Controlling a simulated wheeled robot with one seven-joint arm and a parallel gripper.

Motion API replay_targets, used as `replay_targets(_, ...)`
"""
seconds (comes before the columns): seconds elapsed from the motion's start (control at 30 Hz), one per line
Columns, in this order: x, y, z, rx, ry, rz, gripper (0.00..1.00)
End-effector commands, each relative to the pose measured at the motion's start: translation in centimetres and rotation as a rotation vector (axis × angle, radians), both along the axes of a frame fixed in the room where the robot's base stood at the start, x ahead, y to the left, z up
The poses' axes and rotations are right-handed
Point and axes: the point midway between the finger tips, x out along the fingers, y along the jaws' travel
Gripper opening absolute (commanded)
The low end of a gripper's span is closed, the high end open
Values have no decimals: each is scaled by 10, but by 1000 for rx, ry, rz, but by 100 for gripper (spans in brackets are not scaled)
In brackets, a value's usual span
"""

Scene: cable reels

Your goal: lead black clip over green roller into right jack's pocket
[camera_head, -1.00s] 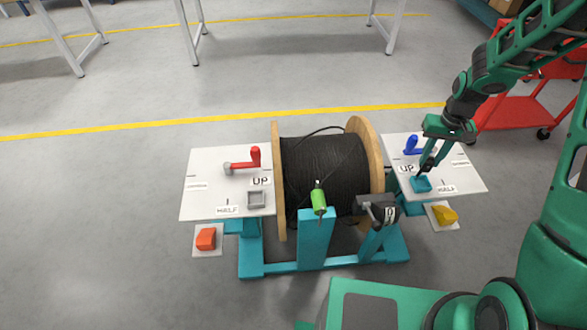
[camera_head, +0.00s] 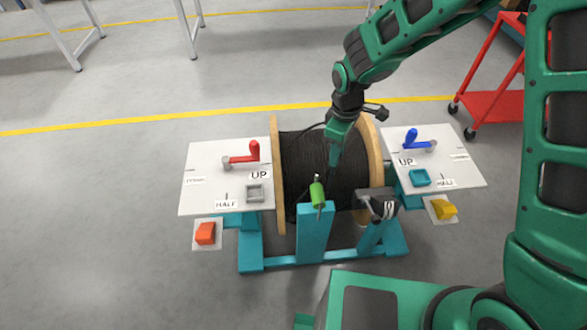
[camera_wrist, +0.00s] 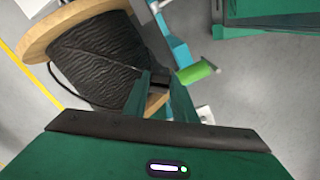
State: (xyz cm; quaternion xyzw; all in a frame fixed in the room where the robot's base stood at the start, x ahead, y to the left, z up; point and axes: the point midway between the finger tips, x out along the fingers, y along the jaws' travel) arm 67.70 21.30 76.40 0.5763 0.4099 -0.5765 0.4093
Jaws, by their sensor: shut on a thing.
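My gripper (camera_head: 334,158) points down in front of the black cable on the reel (camera_head: 302,160), just above and right of the green roller (camera_head: 318,194). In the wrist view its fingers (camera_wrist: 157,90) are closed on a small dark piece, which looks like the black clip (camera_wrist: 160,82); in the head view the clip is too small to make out. The green roller, also in the wrist view (camera_wrist: 194,72), sits on a teal post and is apart from the fingers. The right jack's teal pocket (camera_head: 420,178) looks empty, beside the blue crank (camera_head: 413,140).
An orange block (camera_head: 205,233) and a yellow block (camera_head: 444,208) lie low at either side. A dark bracket (camera_head: 379,204) stands right of the roller. A red cart (camera_head: 490,105) stands behind right.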

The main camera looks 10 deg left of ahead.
Motion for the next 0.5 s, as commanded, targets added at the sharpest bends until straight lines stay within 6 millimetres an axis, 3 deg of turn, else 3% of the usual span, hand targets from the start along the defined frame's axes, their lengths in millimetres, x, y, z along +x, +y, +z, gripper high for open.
replay_targets(0.03, -15, 23, 2, 1, 0, 104, 2)
replay_targets(0.2, -59, 76, 8, 0, 0, 400, 2)
replay_targets(0.33, -81, 99, 11, 0, -1, 542, 2)
replay_targets(0.5, -93, 108, 13, 0, -1, 617, 2)
